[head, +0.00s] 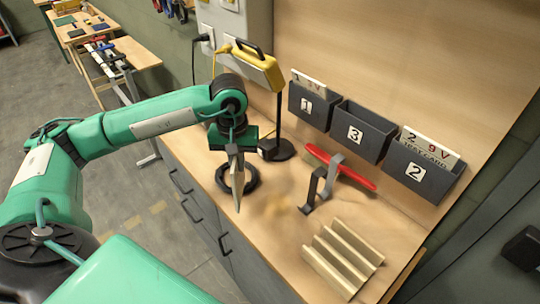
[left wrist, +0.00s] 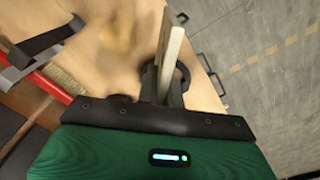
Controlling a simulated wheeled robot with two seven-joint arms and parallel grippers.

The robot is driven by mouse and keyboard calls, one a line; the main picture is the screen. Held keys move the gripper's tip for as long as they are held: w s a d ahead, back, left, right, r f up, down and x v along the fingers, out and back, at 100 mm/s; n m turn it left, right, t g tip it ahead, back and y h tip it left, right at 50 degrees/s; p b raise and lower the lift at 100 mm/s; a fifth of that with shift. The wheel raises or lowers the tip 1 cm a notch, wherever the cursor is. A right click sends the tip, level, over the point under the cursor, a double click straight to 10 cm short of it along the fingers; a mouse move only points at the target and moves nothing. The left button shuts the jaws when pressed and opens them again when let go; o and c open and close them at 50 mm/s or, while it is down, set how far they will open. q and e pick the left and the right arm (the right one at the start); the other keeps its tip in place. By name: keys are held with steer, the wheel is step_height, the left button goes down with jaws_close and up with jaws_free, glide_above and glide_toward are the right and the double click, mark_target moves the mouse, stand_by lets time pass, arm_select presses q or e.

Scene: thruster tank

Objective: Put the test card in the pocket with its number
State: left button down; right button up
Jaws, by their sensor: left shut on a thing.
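My left gripper (head: 235,158) is shut on a thin pale test card (head: 238,187) and holds it above the workbench near its front edge. The card also shows nearly edge-on in the left wrist view (left wrist: 172,52); its number cannot be read. Three dark pockets hang on the wooden back panel to the right. The pocket marked 1 (head: 299,116) holds a card marked 1 9V (head: 309,82). The pocket marked 3 (head: 374,146) in the middle shows no card. The pocket marked 2 (head: 399,178) holds a card marked 2 9V (head: 432,147). My right gripper is not in view.
A red-handled brush (head: 352,176) and a grey bracket-like holder (head: 318,187) lie below the pockets. A slotted wooden rack (head: 342,262) is at the front right. A yellow device (head: 259,67) on a dark stand is behind my gripper, near a black ring (head: 252,184).

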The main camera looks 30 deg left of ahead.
arm_select(q)
steer(key=w+d+p, duration=0.4)
steer(key=w, duration=0.7)
step_height(320, 180, down, 7)
steer(key=p, duration=0.4)
steer(key=shift+s, duration=0.25)
steer(key=shift+a, duration=0.1)
steer(key=shift+f+b, duration=0.2)
steer(key=shift+b, duration=0.1)
steer(key=c, duration=1.6)
jaws_free()
steer(key=shift+r, duration=0.1)
steer(key=shift+o, duration=0.2)
